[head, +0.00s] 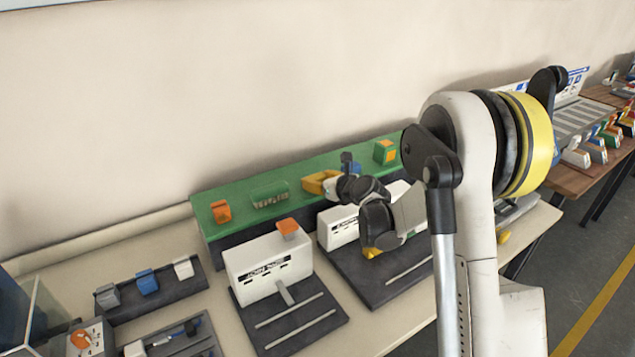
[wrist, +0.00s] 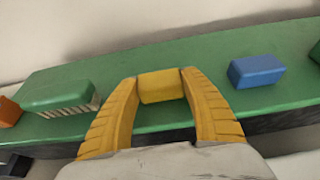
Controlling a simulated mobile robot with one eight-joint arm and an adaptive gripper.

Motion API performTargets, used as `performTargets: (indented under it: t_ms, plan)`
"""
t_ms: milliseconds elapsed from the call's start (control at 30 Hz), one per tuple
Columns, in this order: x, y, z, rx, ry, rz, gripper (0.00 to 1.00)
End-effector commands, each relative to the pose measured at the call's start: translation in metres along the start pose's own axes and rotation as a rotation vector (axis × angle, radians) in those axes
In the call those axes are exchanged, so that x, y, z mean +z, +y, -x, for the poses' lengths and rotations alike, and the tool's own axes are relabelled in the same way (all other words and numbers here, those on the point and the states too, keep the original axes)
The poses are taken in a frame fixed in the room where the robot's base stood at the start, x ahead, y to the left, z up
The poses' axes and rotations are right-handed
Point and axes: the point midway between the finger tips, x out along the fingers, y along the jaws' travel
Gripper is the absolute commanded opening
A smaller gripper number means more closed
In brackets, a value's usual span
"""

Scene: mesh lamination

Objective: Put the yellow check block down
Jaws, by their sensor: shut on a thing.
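My gripper (wrist: 161,84) is shut on the yellow check block (wrist: 161,87), with one yellow finger on each side of it. In the wrist view the block appears over the green top of the long raised shelf (wrist: 210,102), between a green brush and a blue block. I cannot tell whether its underside touches the shelf. In the head view my gripper (head: 318,183) reaches over the same green shelf (head: 240,193), and the yellow block cannot be told apart from the yellow fingers.
On the shelf are an orange block (head: 221,211), the green brush (wrist: 62,93), the blue block (wrist: 257,71) and a green-and-orange block (head: 385,151). White machines (head: 268,268) on dark bases stand in front. The wall is close behind. Green shelf top is bare beside the held block.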

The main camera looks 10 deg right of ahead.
Motion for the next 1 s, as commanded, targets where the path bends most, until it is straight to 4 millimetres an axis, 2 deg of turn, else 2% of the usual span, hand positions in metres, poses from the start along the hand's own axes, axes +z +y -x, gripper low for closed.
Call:
performTargets:
  t_ms: [167, 200, 267, 667, 767, 1000]
  plan:
    - [-0.003, 0.0, -0.001, 0.0, 0.0, 0.0, 0.21]
    - [-0.004, 0.0, -0.002, 0.0, 0.0, 0.0, 0.55]
    - [-0.003, 0.0, -0.001, 0.0, 0.0, 0.0, 0.73]
    - [0.003, 0.0, 0.002, 0.0, 0.0, 0.0, 0.73]
    - [0.003, 0.0, 0.018, -0.001, 0.001, -0.001, 0.73]
    - [0.003, -0.001, 0.074, -0.002, 0.0, -0.002, 0.73]
